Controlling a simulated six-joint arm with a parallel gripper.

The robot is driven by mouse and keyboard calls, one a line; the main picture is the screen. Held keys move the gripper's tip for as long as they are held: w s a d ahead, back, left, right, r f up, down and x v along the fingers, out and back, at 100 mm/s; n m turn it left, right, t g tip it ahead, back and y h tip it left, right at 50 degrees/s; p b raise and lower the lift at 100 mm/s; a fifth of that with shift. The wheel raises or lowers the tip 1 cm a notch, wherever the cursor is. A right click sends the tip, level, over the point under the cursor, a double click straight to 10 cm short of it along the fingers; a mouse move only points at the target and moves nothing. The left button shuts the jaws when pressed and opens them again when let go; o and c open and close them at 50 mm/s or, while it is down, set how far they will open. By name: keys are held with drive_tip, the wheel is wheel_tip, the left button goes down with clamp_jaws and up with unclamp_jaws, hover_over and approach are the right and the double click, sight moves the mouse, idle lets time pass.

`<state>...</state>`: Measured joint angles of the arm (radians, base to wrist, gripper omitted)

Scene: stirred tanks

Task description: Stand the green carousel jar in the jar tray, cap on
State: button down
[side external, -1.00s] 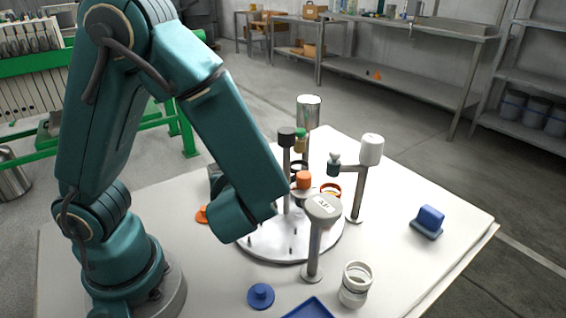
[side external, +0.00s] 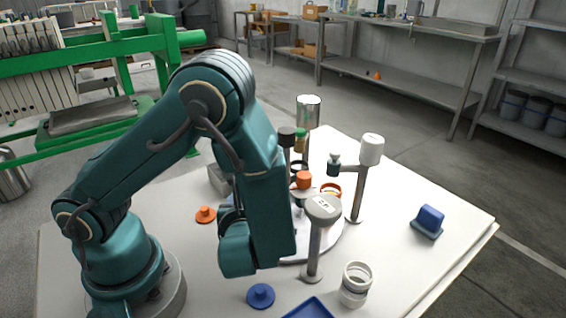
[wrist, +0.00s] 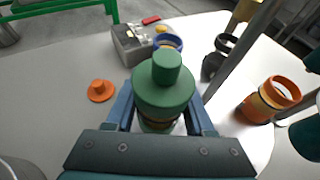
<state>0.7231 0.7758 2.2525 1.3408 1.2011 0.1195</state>
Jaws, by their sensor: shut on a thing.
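The green jar (wrist: 163,92), with its green cap on, sits between the two blue fingers of my gripper (wrist: 160,112) in the wrist view. The gripper is shut on it. The lower part of the jar is mostly hidden by the cap and the gripper body. In the side view my wrist hides the held jar. The white round carousel (side external: 331,238) stands right of my wrist. A blue tray (side external: 309,309) is cut off at the bottom edge; I cannot tell whether it is the jar tray.
Several posts rise around the carousel, one with a white head (side external: 371,150). A grey box (wrist: 127,46) is beyond the jar. An orange knobbed disc (side external: 205,214), a blue one (side external: 261,295), a white ring-topped jar (side external: 355,285) and a blue block (side external: 429,220) lie around.

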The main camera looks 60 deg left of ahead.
drive_tip(key=shift+f, duration=1.55)
drive_tip(key=shift+f, duration=0.2)
drive_tip(key=shift+c, duration=1.4)
unclamp_jaws()
drive_tip(key=v, duration=0.3)
drive_tip(key=shift+s+d+r, duration=0.1)
drive_tip(key=shift+d, duration=0.2)
drive_tip(key=shift+o, duration=0.6)
drive_tip(key=shift+v, duration=0.75)
